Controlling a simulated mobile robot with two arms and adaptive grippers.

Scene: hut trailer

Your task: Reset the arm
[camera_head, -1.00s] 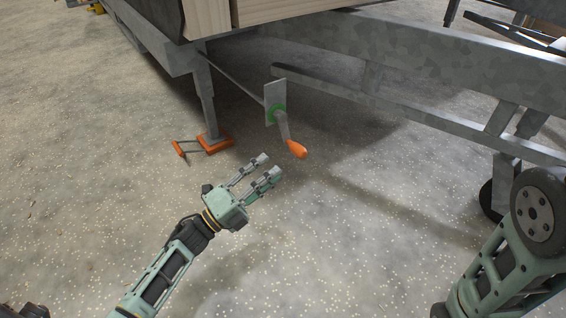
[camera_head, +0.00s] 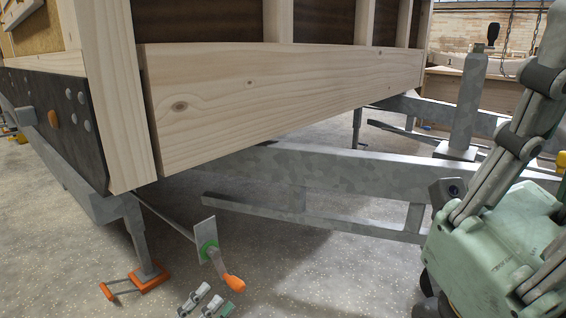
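My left gripper (camera_head: 206,302) shows only by its fingertips at the bottom edge of the head view. The fingertips are apart with nothing seen between them. They are just below and left of the orange crank handle (camera_head: 234,283), and I see no contact. The crank has a grey plate (camera_head: 205,231) and a green ring. The rest of my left arm is out of frame. A large green gripper body with jointed grey-green fingers, my right one, stands close to the camera at the right. Its fingertips are cut off by the frame.
The timber-framed hut trailer fills the upper left, with a wooden beam (camera_head: 280,85) above a galvanised frame (camera_head: 340,172). A support leg with an orange foot (camera_head: 150,277) stands at the left. A grey post (camera_head: 468,105) stands at the right. Speckled floor is open at the lower left.

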